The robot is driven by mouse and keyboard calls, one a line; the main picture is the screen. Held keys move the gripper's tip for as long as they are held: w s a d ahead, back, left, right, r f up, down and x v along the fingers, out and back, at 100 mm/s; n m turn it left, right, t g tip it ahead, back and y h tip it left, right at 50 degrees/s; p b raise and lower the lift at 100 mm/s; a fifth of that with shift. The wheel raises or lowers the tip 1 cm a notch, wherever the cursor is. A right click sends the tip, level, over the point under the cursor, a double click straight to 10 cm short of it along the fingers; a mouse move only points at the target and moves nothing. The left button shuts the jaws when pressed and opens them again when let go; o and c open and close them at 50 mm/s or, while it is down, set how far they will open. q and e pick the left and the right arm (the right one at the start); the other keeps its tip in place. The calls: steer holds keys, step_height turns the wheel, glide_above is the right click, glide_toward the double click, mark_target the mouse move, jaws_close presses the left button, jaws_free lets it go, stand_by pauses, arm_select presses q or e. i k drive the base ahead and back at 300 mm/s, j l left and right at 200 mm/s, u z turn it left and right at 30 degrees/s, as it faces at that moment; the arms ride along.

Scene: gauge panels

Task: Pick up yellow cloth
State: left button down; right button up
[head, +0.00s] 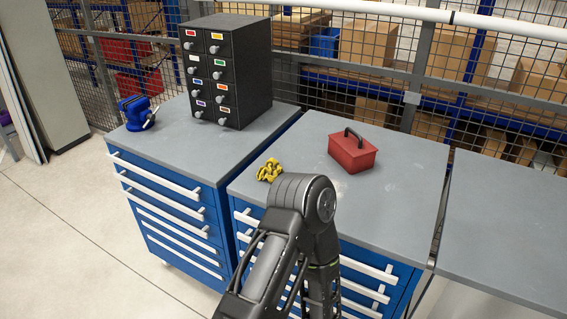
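The yellow cloth (269,170) is a small crumpled heap on the grey top of the middle blue drawer cabinet (390,205), near its left edge. One of my arms comes up from the bottom of the head view, and its dark bent joint appears just right of and below the cloth. I cannot tell whether the arm touches the cloth. No fingertips of my left or right gripper show.
A red toolbox (352,152) with a black handle stands right of the cloth. On the left cabinet are a dark drawer unit (228,70) and a blue vise (138,112). A bare grey table (505,220) stands at right. A mesh fence (400,65) runs behind.

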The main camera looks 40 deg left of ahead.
mark_target(272, 169)
steer(key=u, duration=1.55)
steer(key=i+j+u, duration=0.1)
